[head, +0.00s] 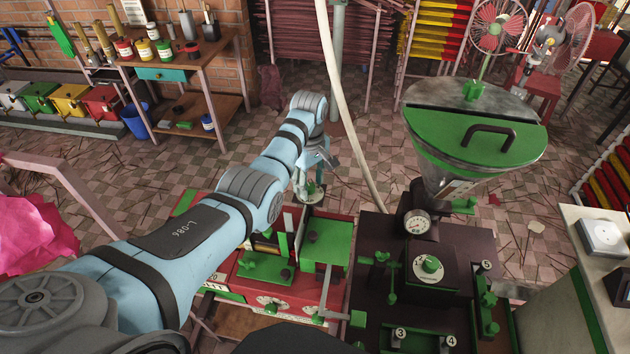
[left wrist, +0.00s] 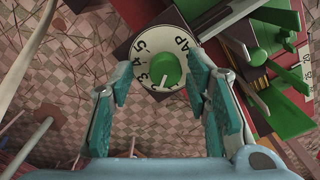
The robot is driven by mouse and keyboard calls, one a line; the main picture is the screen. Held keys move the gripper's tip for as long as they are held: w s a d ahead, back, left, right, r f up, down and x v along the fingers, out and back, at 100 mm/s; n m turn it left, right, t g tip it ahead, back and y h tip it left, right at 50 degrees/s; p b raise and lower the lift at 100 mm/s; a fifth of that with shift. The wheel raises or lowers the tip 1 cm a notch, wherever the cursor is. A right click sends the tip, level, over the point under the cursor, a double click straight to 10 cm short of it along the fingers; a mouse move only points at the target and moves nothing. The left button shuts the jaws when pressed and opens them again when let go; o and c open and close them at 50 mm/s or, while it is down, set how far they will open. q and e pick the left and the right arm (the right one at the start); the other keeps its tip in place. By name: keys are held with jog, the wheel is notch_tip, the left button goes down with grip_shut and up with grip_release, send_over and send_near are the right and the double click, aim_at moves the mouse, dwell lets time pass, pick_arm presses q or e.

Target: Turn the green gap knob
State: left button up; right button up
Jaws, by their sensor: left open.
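The green gap knob (left wrist: 166,71) is a round green cap on a cream dial (left wrist: 144,52) marked GAP with numbers. In the head view the knob (head: 311,189) is small and partly hidden by my left gripper (head: 312,178). In the left wrist view my left gripper (left wrist: 162,82) is open, with one teal-padded finger on each side of the dial. Both fingers look apart from the knob, with nothing between them but the knob in line of sight. How high the fingertips are above it I cannot tell. My right gripper is not in view.
The red machine (head: 285,297) with green parts lies below my left arm. A dark machine with a green-lidded hopper (head: 475,135) and another green knob (head: 430,265) stands right of it. A wooden bench (head: 205,60) stands at the back left.

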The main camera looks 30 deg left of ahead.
pick_arm(q)
jog(key=shift+s+r, duration=0.2)
jog(key=shift+s, duration=0.1)
jog(key=shift+c, duration=1.2)
jog(key=shift+s, duration=0.15)
jog(key=c, duration=0.3)
jog(key=shift+d, duration=0.1)
grip_shut()
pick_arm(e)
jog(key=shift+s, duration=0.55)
pick_arm(q)
jog(key=shift+m, duration=1.5)
jog(key=shift+f+m, duration=0.1)
jog(key=shift+m, duration=1.9)
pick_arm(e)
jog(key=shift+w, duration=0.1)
